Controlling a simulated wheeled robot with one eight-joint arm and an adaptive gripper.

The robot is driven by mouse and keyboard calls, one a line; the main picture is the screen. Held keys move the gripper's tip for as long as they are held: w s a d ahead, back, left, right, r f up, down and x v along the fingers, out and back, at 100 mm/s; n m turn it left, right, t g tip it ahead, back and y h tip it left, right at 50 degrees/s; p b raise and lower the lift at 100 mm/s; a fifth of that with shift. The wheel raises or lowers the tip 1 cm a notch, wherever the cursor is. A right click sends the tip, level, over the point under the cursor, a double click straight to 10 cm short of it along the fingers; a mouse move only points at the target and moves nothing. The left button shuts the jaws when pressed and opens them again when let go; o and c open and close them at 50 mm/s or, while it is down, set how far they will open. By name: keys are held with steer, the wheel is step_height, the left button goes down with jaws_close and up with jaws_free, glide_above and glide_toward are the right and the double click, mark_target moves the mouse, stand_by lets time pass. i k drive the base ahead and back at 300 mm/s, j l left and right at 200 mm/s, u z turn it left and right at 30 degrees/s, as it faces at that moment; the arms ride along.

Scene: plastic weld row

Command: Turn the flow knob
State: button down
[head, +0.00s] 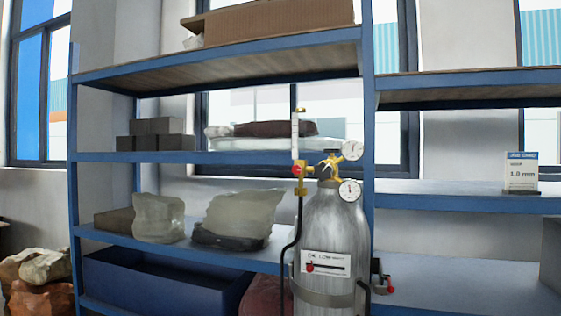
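A grey gas cylinder (328,235) stands upright in front of the blue shelf, right of centre in the head view. A brass regulator (331,166) with two round white gauges (352,150) sits on its top. Left of the regulator is an upright clear flow tube (297,135) with a brass cap. A small red round knob (297,170), which looks like the flow knob, is at the tube's lower end. Its turn angle is too small to read. My gripper is not in view.
A black hose (289,252) runs down beside the cylinder's left side. A dark fitting with red parts (382,277) is close to its right. Blue shelves (225,157) with blocks and bags stand behind. A small sign (521,171) stands on the right shelf.

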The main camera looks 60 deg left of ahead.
mark_target(297, 169)
steer(key=u, duration=2.15)
